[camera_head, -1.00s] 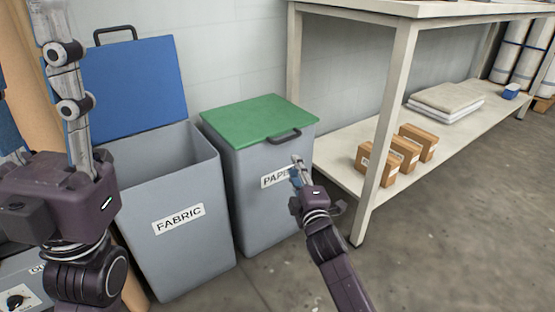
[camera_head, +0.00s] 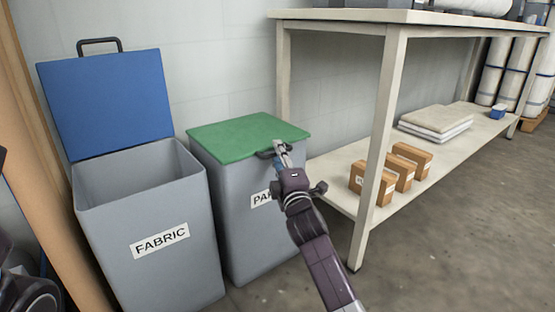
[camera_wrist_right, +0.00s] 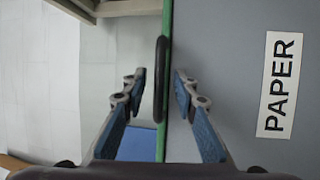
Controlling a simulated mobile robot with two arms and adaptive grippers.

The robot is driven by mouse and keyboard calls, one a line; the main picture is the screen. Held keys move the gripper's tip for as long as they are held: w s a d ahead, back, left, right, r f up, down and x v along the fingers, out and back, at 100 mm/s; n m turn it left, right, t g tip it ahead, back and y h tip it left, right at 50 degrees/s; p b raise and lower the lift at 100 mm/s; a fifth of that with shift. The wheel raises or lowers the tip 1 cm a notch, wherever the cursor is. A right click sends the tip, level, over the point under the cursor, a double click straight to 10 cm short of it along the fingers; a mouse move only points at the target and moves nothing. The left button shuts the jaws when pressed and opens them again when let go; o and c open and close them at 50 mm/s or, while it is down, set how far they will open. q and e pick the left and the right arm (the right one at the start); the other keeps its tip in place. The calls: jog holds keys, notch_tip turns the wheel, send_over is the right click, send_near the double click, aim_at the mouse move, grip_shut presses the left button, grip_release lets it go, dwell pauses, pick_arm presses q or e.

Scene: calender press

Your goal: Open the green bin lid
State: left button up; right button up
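The green bin lid (camera_head: 245,136) lies closed on the grey paper bin (camera_head: 235,215). Its dark handle (camera_head: 272,153) sticks out at the front edge. My right gripper (camera_head: 281,150) is at this handle. In the right wrist view the handle (camera_wrist_right: 161,80) runs between the two open fingers (camera_wrist_right: 158,85), apart from both. The lid's green edge (camera_wrist_right: 167,20) shows beside the handle, and the bin's PAPER label (camera_wrist_right: 279,85) shows at the right. My left gripper is out of the head view; only a dark part of my left arm shows at the lower left edge.
The fabric bin (camera_head: 150,220) stands to the left with its blue lid (camera_head: 106,101) raised. A shelf table (camera_head: 378,140) stands close on the right, its leg near my right arm. Small boxes (camera_head: 390,172) sit on its lower shelf. The floor at the right is clear.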

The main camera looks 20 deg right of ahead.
jog(key=shift+w, duration=0.2)
grip_shut()
dwell(0.3)
jog(key=shift+r, duration=0.1)
